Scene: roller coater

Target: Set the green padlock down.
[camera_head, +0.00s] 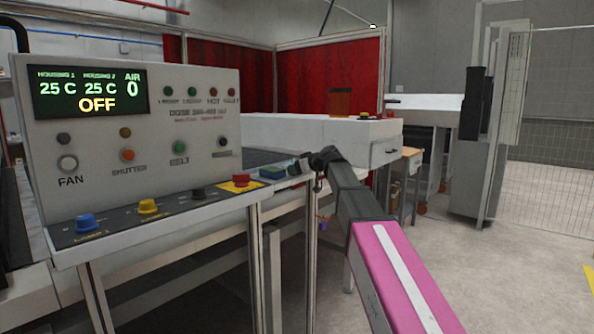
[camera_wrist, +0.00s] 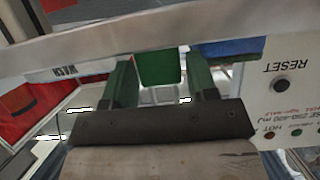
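The green padlock (camera_wrist: 160,66) shows in the wrist view as a plain green block between the two dark green fingers of my gripper (camera_wrist: 161,72). In the head view my gripper (camera_head: 325,158) is small and dark at the end of my arm, beside the machine's right edge. I cannot make out the padlock there.
A white machine housing (camera_head: 320,130) lies behind my arm. A small table (camera_head: 403,160) stands beyond. The floor (camera_head: 500,260) at right is clear.

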